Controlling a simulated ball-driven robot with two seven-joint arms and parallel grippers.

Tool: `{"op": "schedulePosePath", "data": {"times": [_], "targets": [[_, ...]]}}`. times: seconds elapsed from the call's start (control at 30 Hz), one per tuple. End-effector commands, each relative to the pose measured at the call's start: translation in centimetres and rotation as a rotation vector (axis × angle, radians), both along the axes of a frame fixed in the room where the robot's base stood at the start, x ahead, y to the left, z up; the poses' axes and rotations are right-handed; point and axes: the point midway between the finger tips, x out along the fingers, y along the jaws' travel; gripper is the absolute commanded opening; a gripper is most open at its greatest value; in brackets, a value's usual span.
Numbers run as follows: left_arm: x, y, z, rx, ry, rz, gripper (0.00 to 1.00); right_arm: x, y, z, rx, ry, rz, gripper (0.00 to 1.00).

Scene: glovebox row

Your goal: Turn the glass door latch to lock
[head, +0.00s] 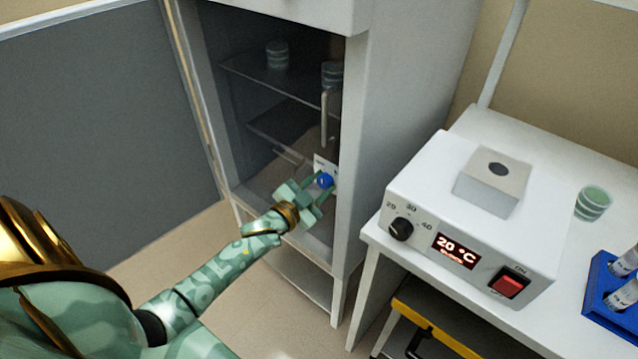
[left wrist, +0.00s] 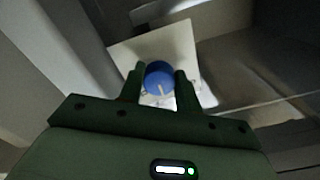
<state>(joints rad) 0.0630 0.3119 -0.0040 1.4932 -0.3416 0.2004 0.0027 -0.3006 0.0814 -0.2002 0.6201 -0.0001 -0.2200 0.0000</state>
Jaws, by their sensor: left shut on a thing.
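The glass door latch is a round blue knob (head: 325,181) on a small white plate (head: 324,164), low on the right side of the glass door (head: 290,120). My left gripper (head: 319,186) is shut on the knob, one finger on each side. The blue knob (left wrist: 159,75) also shows in the left wrist view between the two fingertips (left wrist: 159,78), with a pale mark at its lower edge and the white plate (left wrist: 186,40) behind it. The marks on the plate are too small to read. The door looks closed against the cabinet (head: 392,120). My right gripper is not in view.
A vertical door handle (head: 325,118) stands above the latch. To the right, a white bench (head: 374,240) carries a heater box (head: 430,205) reading 20 °C, a green-tinted jar (head: 592,204) and a blue tube rack (head: 606,312). A yellow-edged item (head: 440,328) is under the bench.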

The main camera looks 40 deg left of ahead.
Motion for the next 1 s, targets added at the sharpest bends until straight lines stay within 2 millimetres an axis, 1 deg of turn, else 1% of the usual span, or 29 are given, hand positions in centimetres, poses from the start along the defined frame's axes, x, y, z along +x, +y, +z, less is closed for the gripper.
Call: {"op": "schedulePosePath", "data": {"times": [0.2, 0.6, 0.8, 1.0], "targets": [[0.02, 0.02, 0.1, 0.201, -0.016, 0.0, 0.11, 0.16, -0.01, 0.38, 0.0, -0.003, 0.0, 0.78], [0.02, 0.11, 0.13, 0.549, -0.044, -0.001, 0.1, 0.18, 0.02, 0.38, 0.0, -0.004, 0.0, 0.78], [0.01, 0.09, 0.12, 0.669, -0.052, -0.001, 0.1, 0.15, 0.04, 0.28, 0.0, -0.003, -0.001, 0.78], [0.0, 0.09, 0.14, 0.742, -0.058, -0.001, 0.1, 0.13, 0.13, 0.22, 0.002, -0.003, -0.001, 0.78]]}}
